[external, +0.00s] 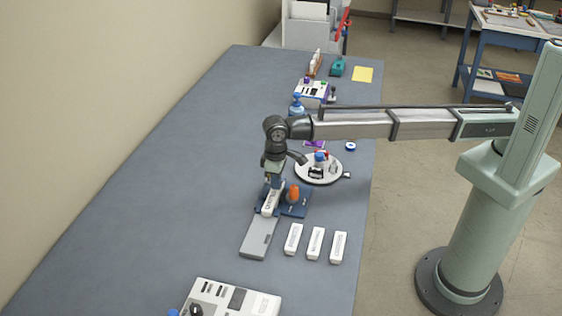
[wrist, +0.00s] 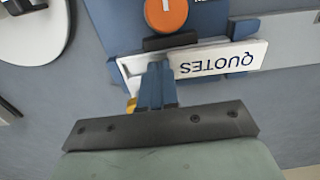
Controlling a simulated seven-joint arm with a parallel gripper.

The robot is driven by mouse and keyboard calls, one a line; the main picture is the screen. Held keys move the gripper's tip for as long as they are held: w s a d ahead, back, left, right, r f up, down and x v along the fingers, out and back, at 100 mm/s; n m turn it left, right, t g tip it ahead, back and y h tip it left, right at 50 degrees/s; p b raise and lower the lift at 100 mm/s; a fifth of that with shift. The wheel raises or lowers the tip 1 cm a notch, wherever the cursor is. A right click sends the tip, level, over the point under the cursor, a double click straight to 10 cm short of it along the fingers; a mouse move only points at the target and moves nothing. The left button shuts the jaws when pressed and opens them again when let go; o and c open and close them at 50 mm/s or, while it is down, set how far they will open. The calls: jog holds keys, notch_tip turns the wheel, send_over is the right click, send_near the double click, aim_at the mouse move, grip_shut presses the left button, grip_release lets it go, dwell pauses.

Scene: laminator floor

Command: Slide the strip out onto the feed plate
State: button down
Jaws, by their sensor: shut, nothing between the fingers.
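A white strip lettered QUOTES (wrist: 219,62) lies across a blue fixture (wrist: 203,14), between small blue guides. In the external view the strip (external: 268,204) sits on the left part of the fixture (external: 300,208). An orange round knob (wrist: 167,14) stands on the fixture, also visible in the external view (external: 293,193). A grey plate, apparently the feed plate (external: 258,241), extends from the strip's near end; its edge shows at right in the wrist view (wrist: 290,38). My gripper (wrist: 157,66) is shut and empty, its blue fingertips at the strip's left part; whether they touch it is unclear.
Three white labelled bars (external: 315,243) lie right of the grey plate. A round white tray (external: 312,177) with small items is behind the fixture. A white panel (external: 232,299) stands at the near edge. The table's left side is clear.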

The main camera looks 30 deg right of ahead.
aim_at(270, 202)
jog(key=shift+s+a, duration=0.35)
jog(key=shift+s+a, duration=0.15)
dwell(0.3)
jog(key=shift+s+a, duration=0.75)
jog(key=shift+s+a, duration=0.1)
jog(key=shift+s, duration=0.05)
jog(key=shift+s+a, duration=0.75)
jog(key=shift+s+a, duration=0.1)
dwell(0.6)
jog(key=shift+s+a, duration=0.75)
jog(key=shift+d, duration=0.1)
jog(key=shift+w+d, duration=0.3)
jog(key=shift+w, duration=0.1)
